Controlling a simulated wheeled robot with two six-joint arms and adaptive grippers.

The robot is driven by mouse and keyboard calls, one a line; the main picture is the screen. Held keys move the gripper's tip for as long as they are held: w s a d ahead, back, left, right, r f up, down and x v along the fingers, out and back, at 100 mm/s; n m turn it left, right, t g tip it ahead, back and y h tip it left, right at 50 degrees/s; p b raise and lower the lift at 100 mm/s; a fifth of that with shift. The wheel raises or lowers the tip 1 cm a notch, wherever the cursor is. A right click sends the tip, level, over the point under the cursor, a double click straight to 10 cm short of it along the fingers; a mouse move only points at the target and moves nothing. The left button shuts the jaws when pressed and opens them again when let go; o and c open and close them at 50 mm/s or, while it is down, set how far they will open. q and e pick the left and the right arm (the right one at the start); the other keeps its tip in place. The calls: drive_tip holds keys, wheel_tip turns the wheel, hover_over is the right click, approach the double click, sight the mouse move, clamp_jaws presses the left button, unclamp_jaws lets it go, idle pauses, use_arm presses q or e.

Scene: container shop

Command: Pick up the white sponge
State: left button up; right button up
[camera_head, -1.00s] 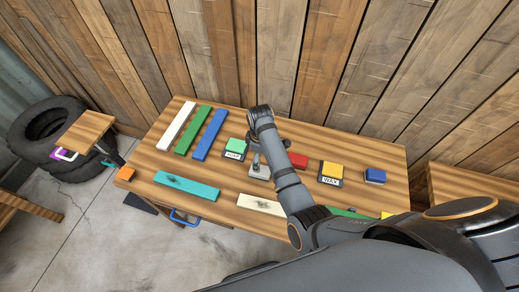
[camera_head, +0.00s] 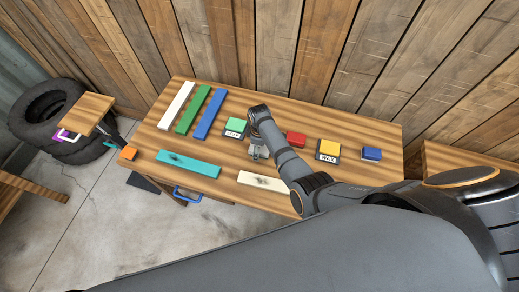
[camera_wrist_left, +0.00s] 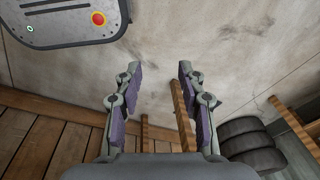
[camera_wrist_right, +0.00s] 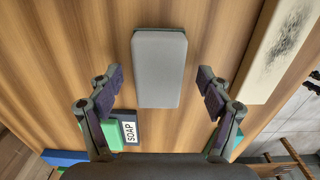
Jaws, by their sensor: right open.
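In the head view my right gripper (camera_head: 258,152) is over the middle of the table, largely hiding the sponge. My left gripper (camera_wrist_left: 157,68) is open and empty, with bare floor behind it. It is not visible in the head view.
A green sponge by a SOAP label (camera_head: 236,127) is left of my right gripper. A red block (camera_head: 296,139), a yellow WAX block (camera_head: 328,149) and a blue block (camera_head: 371,153) lie right. A dark-smudged white strip (camera_head: 265,181) and a teal strip (camera_head: 188,164) lie in front.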

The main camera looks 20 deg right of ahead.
drive_tip(key=shift+w+d+f, duration=0.1)
drive_tip(key=shift+f, duration=0.4)
use_arm(q)
drive_tip(key=shift+s+d+f, duration=0.1)
drive_tip(key=shift+s, duration=0.45)
use_arm(e)
drive_tip(key=c, duration=1.2)
drive_tip(key=shift+r, duration=0.15)
